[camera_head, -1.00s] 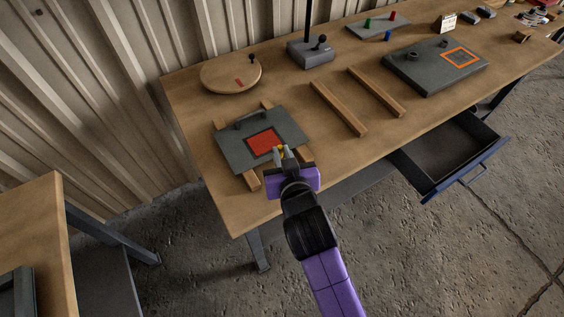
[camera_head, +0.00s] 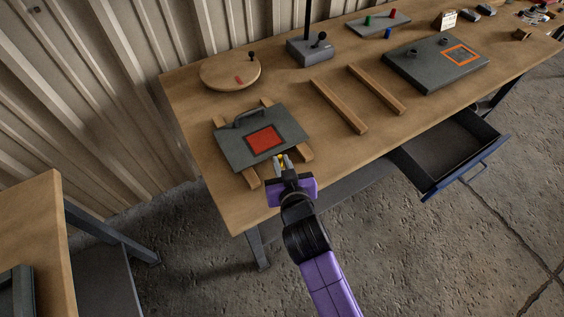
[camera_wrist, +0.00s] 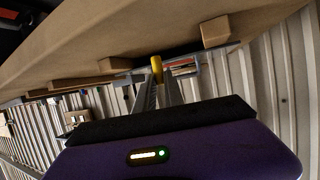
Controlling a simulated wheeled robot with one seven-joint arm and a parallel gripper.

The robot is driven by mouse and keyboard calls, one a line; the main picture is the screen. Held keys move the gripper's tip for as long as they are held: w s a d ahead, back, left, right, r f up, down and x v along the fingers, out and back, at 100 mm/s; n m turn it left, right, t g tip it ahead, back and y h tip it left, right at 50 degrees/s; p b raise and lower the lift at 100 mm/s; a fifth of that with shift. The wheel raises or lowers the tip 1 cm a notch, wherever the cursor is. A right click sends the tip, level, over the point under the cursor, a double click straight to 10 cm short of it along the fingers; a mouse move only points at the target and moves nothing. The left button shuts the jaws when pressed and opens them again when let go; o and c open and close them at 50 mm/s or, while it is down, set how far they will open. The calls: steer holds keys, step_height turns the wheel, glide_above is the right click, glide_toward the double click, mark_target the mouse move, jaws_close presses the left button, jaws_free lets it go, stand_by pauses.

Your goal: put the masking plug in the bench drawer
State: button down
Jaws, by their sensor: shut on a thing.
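My gripper (camera_head: 281,162) is shut on a small yellow masking plug (camera_wrist: 157,66), which shows between the fingertips in the wrist view. In the head view the plug is a small yellow spot at the fingertips, partly hidden by them. My gripper is just in front of the grey panel (camera_head: 234,154) with the red square, at the near side of the bench. The bench drawer (camera_head: 447,150) is pulled open under the bench's front edge, to the right of my gripper, and its visible inside looks empty.
The grey panel lies on two wooden strips on the bench (camera_head: 205,100). Two bare wooden rails (camera_head: 338,106) lie right of it. A round wooden turntable (camera_head: 218,74) and a grey control box (camera_head: 311,53) stand behind. Open floor lies in front of the drawer.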

steer(key=shift+f, duration=0.25)
steer(key=c, duration=1.4)
jaws_free()
steer(key=shift+c, duration=0.2)
steer(key=shift+r, duration=0.15)
steer(key=shift+r, duration=0.3)
steer(key=v, duration=1.2)
steer(key=shift+r+b, duration=0.25)
steer(key=shift+b, duration=0.05)
